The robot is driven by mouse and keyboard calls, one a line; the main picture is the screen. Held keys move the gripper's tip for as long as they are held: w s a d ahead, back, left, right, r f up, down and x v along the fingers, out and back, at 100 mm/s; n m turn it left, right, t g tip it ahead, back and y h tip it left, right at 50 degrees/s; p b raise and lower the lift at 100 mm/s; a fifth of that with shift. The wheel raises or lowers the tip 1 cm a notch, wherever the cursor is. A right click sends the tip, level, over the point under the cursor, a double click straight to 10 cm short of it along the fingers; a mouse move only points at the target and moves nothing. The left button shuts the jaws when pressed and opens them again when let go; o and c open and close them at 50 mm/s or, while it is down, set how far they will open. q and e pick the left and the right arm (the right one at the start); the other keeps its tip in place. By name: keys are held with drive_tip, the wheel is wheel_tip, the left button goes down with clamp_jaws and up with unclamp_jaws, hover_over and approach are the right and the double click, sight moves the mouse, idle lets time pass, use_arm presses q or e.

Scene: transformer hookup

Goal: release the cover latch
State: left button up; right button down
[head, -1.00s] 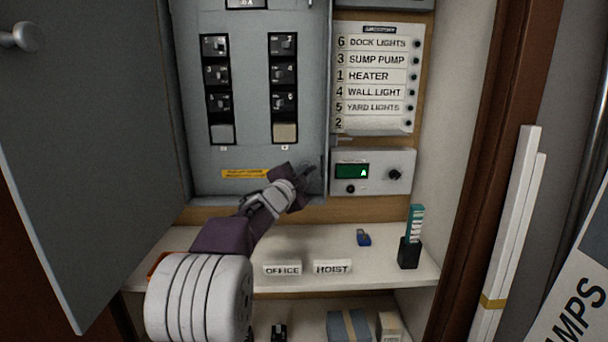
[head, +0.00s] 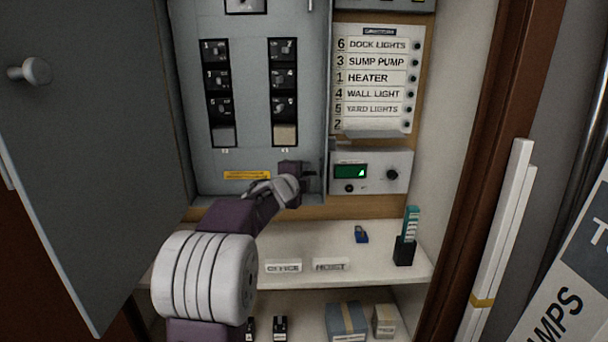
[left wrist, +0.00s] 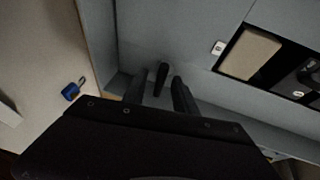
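The grey breaker panel cover (head: 245,165) stands upright in the open cabinet, with two columns of breakers. A small dark lever, seemingly the cover latch (left wrist: 161,78), stands out near the cover's lower corner in the left wrist view. My left gripper (head: 306,178) is at the cover's lower right corner in the head view and hides most of that spot. In the left wrist view, its two dark fingers (left wrist: 158,90) are apart, one on each side of the lever, with gaps showing. My right gripper is in neither view.
A meter box (head: 371,172) with a green display sits close right of my gripper. Below is a shelf (head: 215,262) with tags, a blue padlock (head: 361,234) and a black holder (head: 404,251). The grey cabinet door (head: 90,130) hangs open at left.

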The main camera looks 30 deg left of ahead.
use_arm(q)
drive_tip(key=p+v, duration=0.1)
drive_tip(key=v, duration=0.8)
idle(0.4)
